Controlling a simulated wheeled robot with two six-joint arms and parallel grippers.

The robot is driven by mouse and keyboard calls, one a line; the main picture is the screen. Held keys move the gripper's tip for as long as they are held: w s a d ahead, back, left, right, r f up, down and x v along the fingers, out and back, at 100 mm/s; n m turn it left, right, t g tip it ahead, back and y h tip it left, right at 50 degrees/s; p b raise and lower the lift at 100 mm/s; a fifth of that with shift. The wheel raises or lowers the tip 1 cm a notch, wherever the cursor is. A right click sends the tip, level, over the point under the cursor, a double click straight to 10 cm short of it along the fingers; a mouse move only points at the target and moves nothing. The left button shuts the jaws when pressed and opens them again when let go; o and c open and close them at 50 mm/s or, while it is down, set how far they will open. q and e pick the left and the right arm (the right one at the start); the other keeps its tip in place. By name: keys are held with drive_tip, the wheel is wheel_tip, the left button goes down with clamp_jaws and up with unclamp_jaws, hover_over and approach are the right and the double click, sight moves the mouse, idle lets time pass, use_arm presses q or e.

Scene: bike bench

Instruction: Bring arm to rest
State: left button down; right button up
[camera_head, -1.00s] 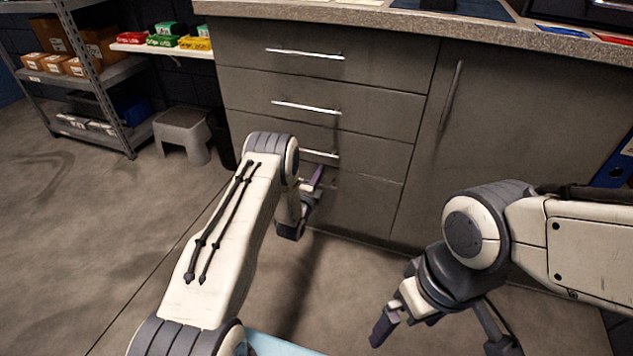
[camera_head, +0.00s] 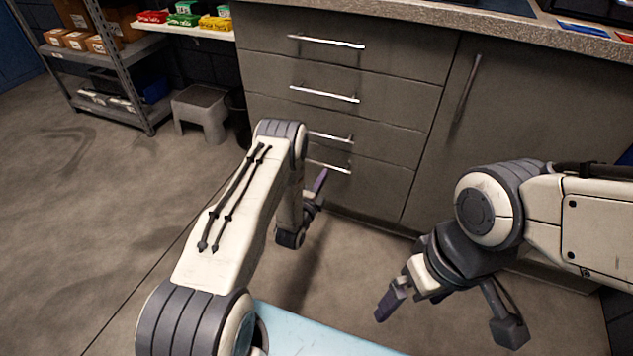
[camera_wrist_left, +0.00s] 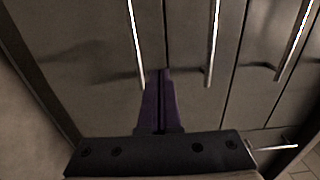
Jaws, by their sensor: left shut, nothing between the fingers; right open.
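My left gripper (camera_head: 319,187) hangs low in front of the grey drawer cabinet (camera_head: 400,98), partly hidden behind its own arm. In the left wrist view its purple fingers (camera_wrist_left: 159,100) are together with nothing between them, and they point toward the drawer fronts. I cannot tell how close they are to the cabinet. My right gripper (camera_head: 392,300) hangs over the floor at the lower right, in front of the cabinet door. It holds nothing that I can see.
The drawers have bar handles (camera_head: 326,93), and all look closed. A worktop (camera_head: 560,36) runs above them. A grey stool (camera_head: 200,112) and a metal shelf with boxes (camera_head: 125,60) stand at the left. The floor (camera_head: 100,220) at the left is clear.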

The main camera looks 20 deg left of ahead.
use_arm(q)
drive_tip(key=s, duration=0.4)
drive_tip(key=w+d+r+n+g+h, duration=0.2)
drive_tip(key=w+d+r+g, duration=0.25)
drive_tip(key=d+r, duration=0.4)
drive_tip(key=s+d+r+n+g, duration=0.35)
drive_tip(key=s+d+r, duration=0.2)
drive_tip(key=d, duration=0.35)
drive_tip(key=s+r+n+g+y, duration=0.1)
drive_tip(key=s+r+n+g, duration=0.35)
drive_tip(key=s, duration=1.35)
drive_tip(key=s+r+n+g+y, duration=0.1)
drive_tip(key=s+r+g, duration=0.5)
drive_tip(key=s, duration=1.1)
wheel_tip(320, 180, up, 36)
drive_tip(key=p, duration=3.5)
drive_tip(key=shift+s+f+p, duration=0.2)
drive_tip(key=shift+p, duration=0.1)
drive_tip(key=shift+t, duration=0.25)
